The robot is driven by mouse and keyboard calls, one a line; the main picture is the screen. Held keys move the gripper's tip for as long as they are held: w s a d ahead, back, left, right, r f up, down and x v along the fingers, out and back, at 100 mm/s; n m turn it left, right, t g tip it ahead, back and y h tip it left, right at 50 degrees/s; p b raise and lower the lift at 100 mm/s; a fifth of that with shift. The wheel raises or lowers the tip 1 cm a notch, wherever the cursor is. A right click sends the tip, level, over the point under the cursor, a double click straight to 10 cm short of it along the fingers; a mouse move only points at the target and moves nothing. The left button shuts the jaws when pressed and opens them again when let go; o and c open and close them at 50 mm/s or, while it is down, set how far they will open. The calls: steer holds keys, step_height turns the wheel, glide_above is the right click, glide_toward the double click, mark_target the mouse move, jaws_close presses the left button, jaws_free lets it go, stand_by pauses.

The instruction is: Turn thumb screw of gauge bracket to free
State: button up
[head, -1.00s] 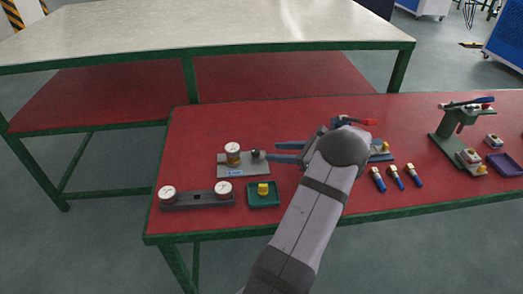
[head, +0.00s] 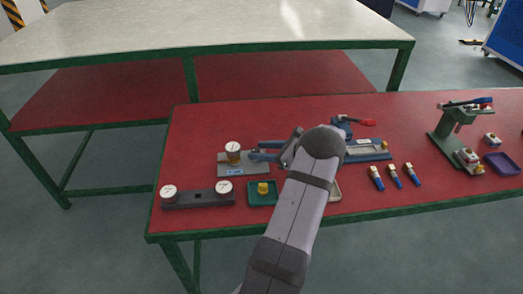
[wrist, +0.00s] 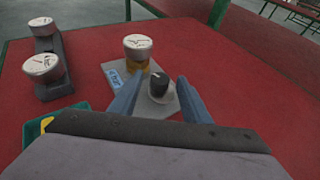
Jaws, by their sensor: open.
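The gauge bracket is a grey plate (head: 229,170) with a blue label, lying on the red table. A white-faced gauge with a brass body (head: 233,152) stands on it; the gauge also shows in the wrist view (wrist: 138,48). The black thumb screw (wrist: 158,84) stands on the plate's right part, with a light mark on its top. My gripper (wrist: 157,88) is open, with its blue fingers on both sides of the thumb screw. I cannot tell whether they touch it. In the head view my gripper (head: 255,150) reaches in from the right and largely hides the thumb screw.
A dark rack (head: 198,200) with two gauges lies in front left. A green tray (head: 250,199) with a yellow part stands in front. Several blue-handled parts (head: 395,177) and a blue fixture (head: 375,154) lie to the right. The table behind the bracket is clear.

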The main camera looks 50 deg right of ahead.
steer(key=shift+c, duration=0.5)
steer(key=c, duration=0.9)
steer(key=shift+c, duration=0.2)
steer(key=shift+w+d+n+y+b, duration=0.1)
steer(key=shift+d+n+y+b, duration=0.15)
steer(key=shift+n+y+b, duration=0.65)
steer(key=shift+d+n+g+y+b, duration=0.1)
steer(key=shift+n+g+y+b, duration=0.2)
steer(key=shift+n+y+b, duration=0.3)
steer(key=shift+r+y+b, duration=0.15)
steer(key=shift+y+b, duration=0.15)
steer(key=shift+y, duration=0.1)
steer(key=o, duration=1)
